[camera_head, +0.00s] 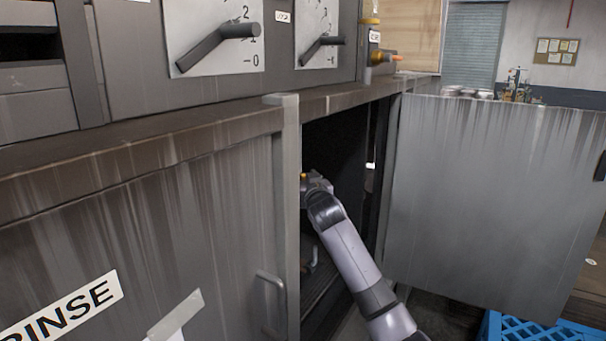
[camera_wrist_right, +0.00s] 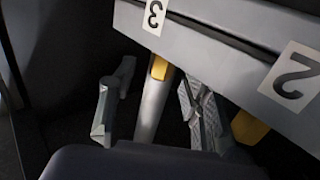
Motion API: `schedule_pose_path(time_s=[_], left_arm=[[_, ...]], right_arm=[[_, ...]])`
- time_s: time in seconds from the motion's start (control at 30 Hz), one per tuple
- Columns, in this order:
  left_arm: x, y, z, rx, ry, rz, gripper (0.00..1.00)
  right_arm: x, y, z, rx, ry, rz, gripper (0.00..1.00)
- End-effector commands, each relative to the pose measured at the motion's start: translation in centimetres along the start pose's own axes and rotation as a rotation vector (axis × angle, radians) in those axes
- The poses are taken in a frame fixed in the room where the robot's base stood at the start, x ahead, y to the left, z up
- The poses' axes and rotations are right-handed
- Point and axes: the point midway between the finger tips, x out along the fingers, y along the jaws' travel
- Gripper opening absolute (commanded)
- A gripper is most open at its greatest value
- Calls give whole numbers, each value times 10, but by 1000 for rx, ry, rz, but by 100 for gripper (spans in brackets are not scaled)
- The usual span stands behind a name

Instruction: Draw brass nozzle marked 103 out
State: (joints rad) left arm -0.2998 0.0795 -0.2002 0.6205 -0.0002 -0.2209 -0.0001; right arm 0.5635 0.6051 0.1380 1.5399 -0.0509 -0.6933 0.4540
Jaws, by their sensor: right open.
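My right arm reaches into the dark open cabinet (camera_head: 340,140) in the head view, and its gripper is hidden there. In the right wrist view my right gripper (camera_wrist_right: 156,90) is open, with one finger on each side of a pale metal tube (camera_wrist_right: 151,108). The tube has a yellow end piece (camera_wrist_right: 159,68) below a plate labelled 3. I cannot tell whether the fingers touch it. A second yellow piece (camera_wrist_right: 248,127) sits below the label 2, right of the fingers. No marking 103 is readable, so I cannot tell which piece is the nozzle. My left gripper is out of view.
The open cabinet door (camera_head: 490,200) stands right of my arm. The closed door (camera_head: 150,230) with a RINSE label is on the left. A panel with dial levers (camera_head: 218,45) is above. A blue crate (camera_head: 540,330) is on the floor at lower right.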

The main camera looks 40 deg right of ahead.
Motion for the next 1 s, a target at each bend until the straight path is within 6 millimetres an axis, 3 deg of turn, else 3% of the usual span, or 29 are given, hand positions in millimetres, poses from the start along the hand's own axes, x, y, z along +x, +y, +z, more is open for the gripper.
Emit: schedule_pose_path(time_s=[0.37,1.0], left_arm=[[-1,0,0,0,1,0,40],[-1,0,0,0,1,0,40]], right_arm=[[5,0,0,0,1,0,44],[4,0,0,0,1,0,2]])
